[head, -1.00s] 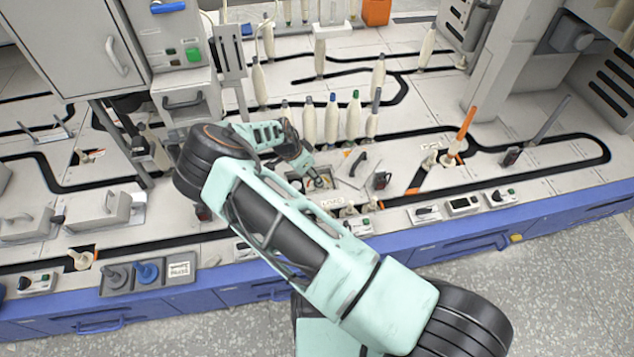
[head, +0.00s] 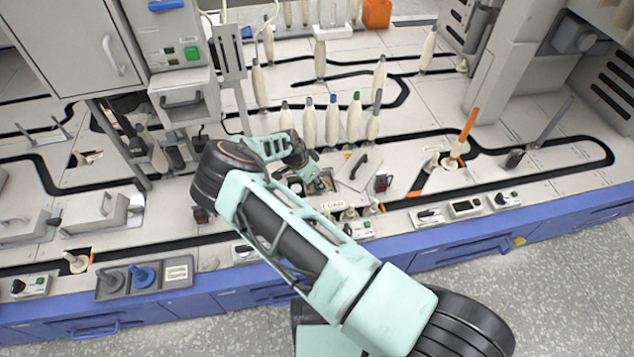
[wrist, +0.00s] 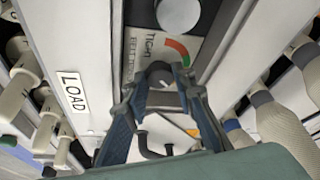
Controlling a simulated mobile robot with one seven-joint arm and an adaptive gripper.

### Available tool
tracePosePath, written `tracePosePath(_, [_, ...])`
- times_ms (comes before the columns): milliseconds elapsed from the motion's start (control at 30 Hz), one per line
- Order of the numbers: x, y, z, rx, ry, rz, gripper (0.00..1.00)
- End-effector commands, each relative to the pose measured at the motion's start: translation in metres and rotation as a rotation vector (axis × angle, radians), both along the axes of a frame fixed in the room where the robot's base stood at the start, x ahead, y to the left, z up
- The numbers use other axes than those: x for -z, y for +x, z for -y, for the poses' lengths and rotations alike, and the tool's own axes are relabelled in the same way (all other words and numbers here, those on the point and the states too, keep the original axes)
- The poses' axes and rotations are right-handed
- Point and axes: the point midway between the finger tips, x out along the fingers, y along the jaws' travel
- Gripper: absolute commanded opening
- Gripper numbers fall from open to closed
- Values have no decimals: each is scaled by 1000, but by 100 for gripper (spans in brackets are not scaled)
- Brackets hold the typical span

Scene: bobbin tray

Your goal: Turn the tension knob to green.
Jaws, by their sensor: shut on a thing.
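In the wrist view, the dark tension knob (wrist: 160,68) sits on a dial plate with a curved scale (wrist: 178,47), red along the top and green at the right end. My gripper (wrist: 160,84) is shut on the knob, one fingertip on each side. The fingers hide part of the knob, and I cannot make out which colour it points to. In the head view, my gripper (head: 322,186) reaches down into the opening in the bench top behind the LOAD label (head: 333,205), and the knob cannot be made out there.
A black handle (head: 359,167) on a pale plate is close to the right of my gripper. White bobbins (head: 332,120) stand in a row behind it. A round grey part (wrist: 178,14) is beyond the dial. An orange post (head: 465,132) rises at the right.

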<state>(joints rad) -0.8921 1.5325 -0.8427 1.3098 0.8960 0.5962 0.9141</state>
Motion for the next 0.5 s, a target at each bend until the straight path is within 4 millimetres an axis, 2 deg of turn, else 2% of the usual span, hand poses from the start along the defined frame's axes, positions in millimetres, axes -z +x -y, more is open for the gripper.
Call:
tracePosePath(100, [0, 0, 0, 0, -1, -1, 0])
tracePosePath(500, [-2, -1, 1, -96, 3, -2, 0])
